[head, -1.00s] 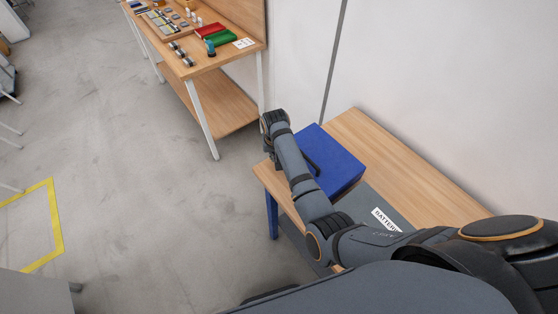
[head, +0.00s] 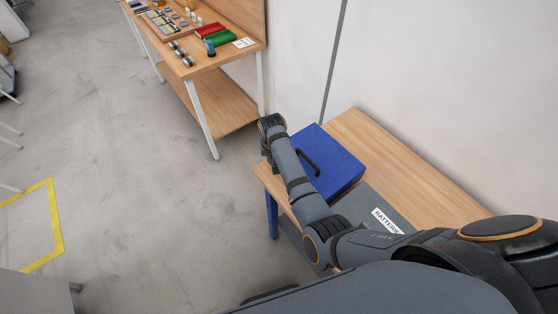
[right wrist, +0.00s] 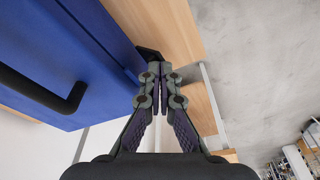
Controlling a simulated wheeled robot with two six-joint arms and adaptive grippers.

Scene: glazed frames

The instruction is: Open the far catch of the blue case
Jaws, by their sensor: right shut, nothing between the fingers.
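The blue case (head: 330,165) lies on the wooden bench, its black handle (head: 308,161) showing beside my right forearm. In the right wrist view, the blue case (right wrist: 75,55) fills the left side, with the handle (right wrist: 45,92) and a seam along its edge. A dark catch (right wrist: 148,53) sticks out from the case edge just beyond my fingertips. My right gripper (right wrist: 160,73) is shut and empty beside that edge; I cannot tell whether it touches the catch. In the head view my right gripper (head: 268,160) is small and partly hidden. My left gripper is out of view.
The bench (head: 365,140) stands against a pale wall, with a grey battery-labelled surface (head: 385,215) near my arm. A second wooden table (head: 225,60) with red and green items stands at the back. Open floor lies to the left.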

